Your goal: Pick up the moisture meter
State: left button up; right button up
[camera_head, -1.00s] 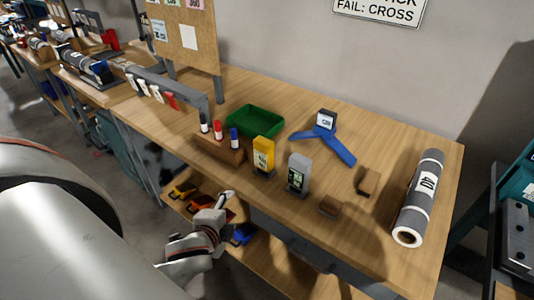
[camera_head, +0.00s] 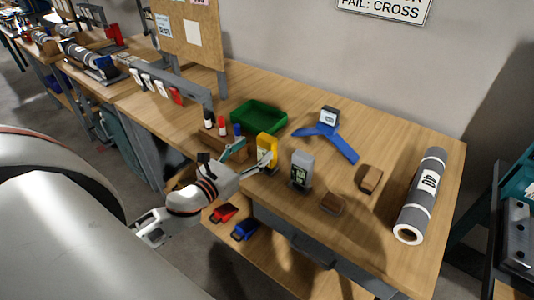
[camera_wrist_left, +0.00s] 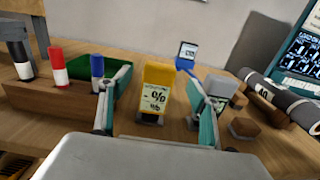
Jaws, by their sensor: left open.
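The moisture meter, a yellow upright device with a white % label, stands on the wooden bench in the head view (camera_head: 267,143). It also shows in the left wrist view (camera_wrist_left: 157,82), framed between the fingers. My left gripper (camera_head: 251,153) is open, at the meter's near left side, with one finger close to it and partly covering it. In the left wrist view my left gripper (camera_wrist_left: 160,84) has nothing held between its fingers. I cannot tell whether a finger touches the meter. My right gripper is not in view.
A grey meter (camera_head: 301,170) stands just right of the yellow one. A wooden marker holder (camera_head: 210,142) is close on the left, with a green tray (camera_head: 259,117) behind.

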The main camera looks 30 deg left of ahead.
aim_at(264, 141)
pick_arm(q)
jog(key=w, duration=0.2)
jog(key=w+p, duration=0.1)
jog(key=w, duration=0.2)
jog(key=shift+w+d+r, duration=0.3)
jog(key=shift+w+r, duration=0.05)
jog(key=shift+w, duration=0.05)
jog(key=shift+w+f, duration=0.1)
jog(key=shift+w, duration=0.5)
grip_shut()
